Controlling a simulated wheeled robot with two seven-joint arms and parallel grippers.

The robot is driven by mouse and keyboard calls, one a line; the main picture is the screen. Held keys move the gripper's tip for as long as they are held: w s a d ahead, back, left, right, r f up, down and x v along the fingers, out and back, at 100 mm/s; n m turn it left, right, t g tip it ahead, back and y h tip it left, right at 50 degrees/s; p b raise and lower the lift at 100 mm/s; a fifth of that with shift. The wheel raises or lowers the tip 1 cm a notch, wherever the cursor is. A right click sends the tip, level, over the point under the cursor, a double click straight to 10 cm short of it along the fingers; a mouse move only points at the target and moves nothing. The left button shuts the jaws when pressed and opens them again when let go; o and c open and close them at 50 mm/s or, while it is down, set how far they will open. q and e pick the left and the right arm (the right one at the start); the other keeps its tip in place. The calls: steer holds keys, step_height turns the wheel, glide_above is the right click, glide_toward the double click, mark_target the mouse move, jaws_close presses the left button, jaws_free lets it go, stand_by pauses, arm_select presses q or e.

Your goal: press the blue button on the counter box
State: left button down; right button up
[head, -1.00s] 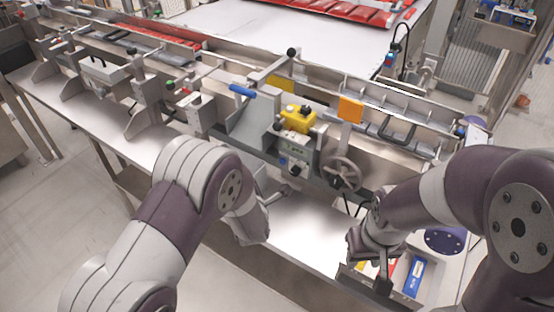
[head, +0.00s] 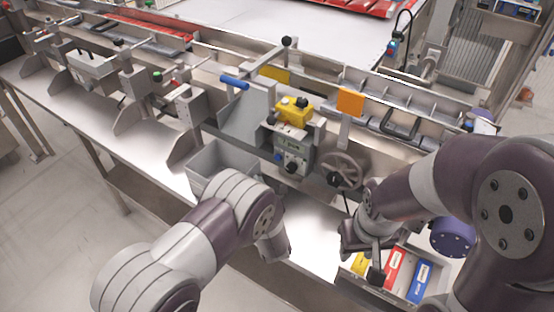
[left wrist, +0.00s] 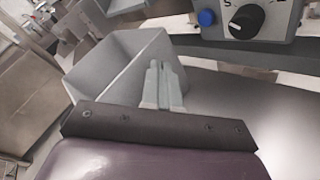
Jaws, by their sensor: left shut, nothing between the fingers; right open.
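The counter box (head: 293,150) is a grey box with a dial and small controls, mounted on the machine's front below a yellow unit. Its blue button (head: 278,157) is tiny at the lower left of its face in the head view. In the left wrist view the blue button (left wrist: 206,18) is at the top, left of a black dial (left wrist: 243,20). My left gripper (left wrist: 163,68) is shut and empty, below and left of the button and apart from it. In the head view my left arm hides its fingertips. My right gripper (head: 364,266) is open and empty, above a parts tray.
An open grey bin (left wrist: 112,65) stands just left of my left gripper; it also shows in the head view (head: 208,160). A handwheel (head: 341,171) is right of the box. Red, blue and yellow packs lie in the tray at the lower right.

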mark_target(278, 158)
arm_select(q)
steer(key=w+d, duration=0.1)
steer(key=w+d+b, duration=0.1)
steer(key=w+b, duration=0.1)
steer(key=w, duration=0.1)
steer(key=shift+d+f, duration=0.3)
steer(key=shift+d, duration=0.1)
arm_select(e)
step_height(278, 158, down, 2)
steer(key=shift+f, duration=0.25)
steer(key=shift+f+b, duration=0.4)
steer(key=shift+b, duration=0.05)
arm_select(q)
steer(key=shift+w+d+r, duration=0.3)
steer(key=shift+w+d, duration=0.2)
steer(key=shift+w, duration=0.15)
stand_by(0.3)
arm_select(e)
steer(key=shift+f+b, duration=0.4)
steer(key=shift+b, duration=0.05)
arm_select(q)
steer(key=shift+w+d, duration=0.25)
steer(key=shift+w, duration=0.1)
arm_select(e)
steer(key=shift+f, duration=0.15)
